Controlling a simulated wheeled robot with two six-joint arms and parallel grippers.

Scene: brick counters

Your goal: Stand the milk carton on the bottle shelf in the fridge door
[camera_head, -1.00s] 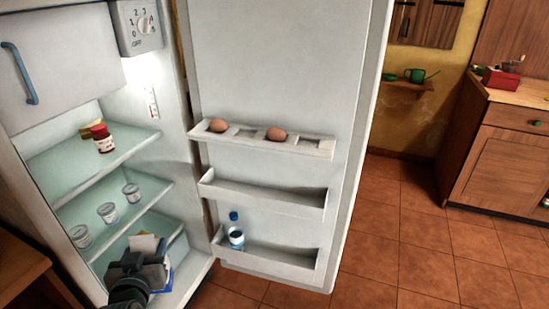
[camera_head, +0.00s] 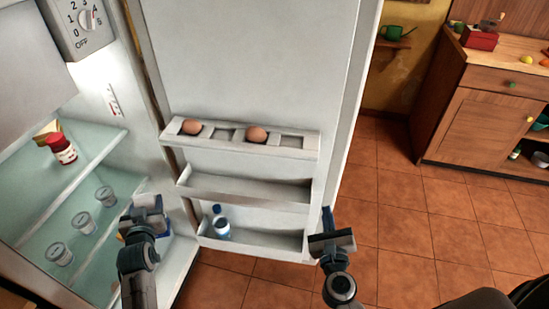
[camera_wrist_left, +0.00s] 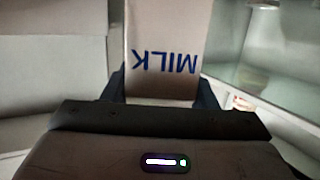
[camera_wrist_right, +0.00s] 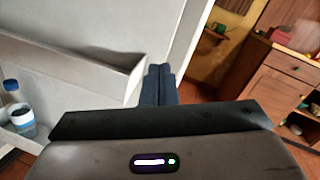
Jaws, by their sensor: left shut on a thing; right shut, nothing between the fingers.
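The milk carton (camera_wrist_left: 168,38), pale with blue MILK lettering, is between the fingers of my left gripper (camera_head: 148,212). The lettering is upside down in the left wrist view. My left gripper is shut on it, in front of the fridge opening and left of the open door. The bottle shelf (camera_head: 262,251) is the lowest rack on the door. My right gripper (camera_head: 327,217) is shut and empty by the door's right edge.
Above the bottle shelf are an empty middle rack (camera_head: 240,192) and an egg rack (camera_head: 290,141) with two eggs. Fridge shelves at left hold several white tubs and a red-lidded jar (camera_head: 62,149). A wooden cabinet (camera_head: 480,120) stands right; the tiled floor between is clear.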

